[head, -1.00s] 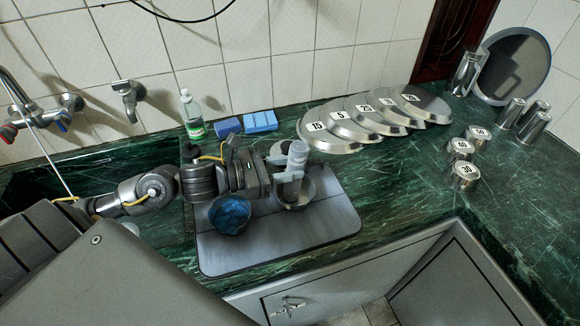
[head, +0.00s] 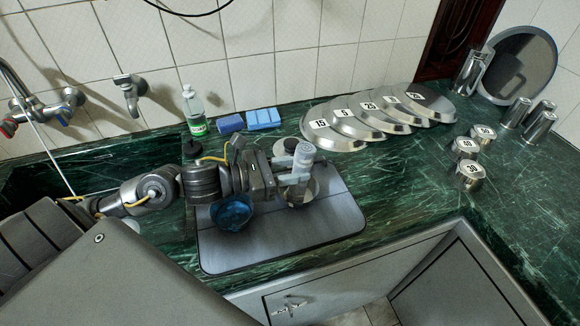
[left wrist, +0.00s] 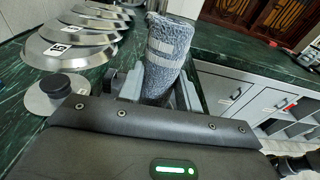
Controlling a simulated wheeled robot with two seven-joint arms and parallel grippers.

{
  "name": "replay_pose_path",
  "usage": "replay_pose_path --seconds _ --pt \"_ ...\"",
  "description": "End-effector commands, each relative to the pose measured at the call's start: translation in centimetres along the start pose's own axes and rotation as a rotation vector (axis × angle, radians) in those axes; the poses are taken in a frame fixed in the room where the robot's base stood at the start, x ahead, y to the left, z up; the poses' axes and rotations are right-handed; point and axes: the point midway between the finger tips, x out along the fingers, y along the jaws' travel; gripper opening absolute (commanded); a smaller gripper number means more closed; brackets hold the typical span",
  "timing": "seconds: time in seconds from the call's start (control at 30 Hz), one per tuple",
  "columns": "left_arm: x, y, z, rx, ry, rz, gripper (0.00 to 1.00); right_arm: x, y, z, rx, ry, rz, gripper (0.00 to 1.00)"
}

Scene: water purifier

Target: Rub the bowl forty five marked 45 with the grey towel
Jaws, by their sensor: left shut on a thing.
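My left gripper (head: 297,180) is shut on the rolled grey towel (head: 304,156), which stands roughly upright between the fingers. In the left wrist view the towel (left wrist: 168,52) shows lighter bands. Below and behind the gripper, a metal bowl (head: 312,194) sits on the grey mat (head: 290,243); the fingers hide part of it, and I cannot tell whether the towel touches it. No 45 mark is readable on it. A bowl with blue inside (head: 232,213) stands to its left on the mat. My right gripper is not in view.
Several numbered plates (head: 345,137) overlap behind the mat. Numbered metal containers (head: 470,173) stand at the right. A green bottle (head: 194,110) and blue sponges (head: 263,118) stand near the wall. The mat's front is clear.

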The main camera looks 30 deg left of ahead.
Motion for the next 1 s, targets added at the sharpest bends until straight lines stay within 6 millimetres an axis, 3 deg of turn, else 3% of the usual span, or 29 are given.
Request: replay_pose_path --seconds 0.1,1.0 --pt "0.6 -0.2 -0.5 0.0 -0.004 -0.001 0.11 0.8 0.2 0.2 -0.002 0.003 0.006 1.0" --pt "1.9 1.0 -0.7 0.001 -0.002 0.0 0.11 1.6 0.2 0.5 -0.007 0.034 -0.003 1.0"
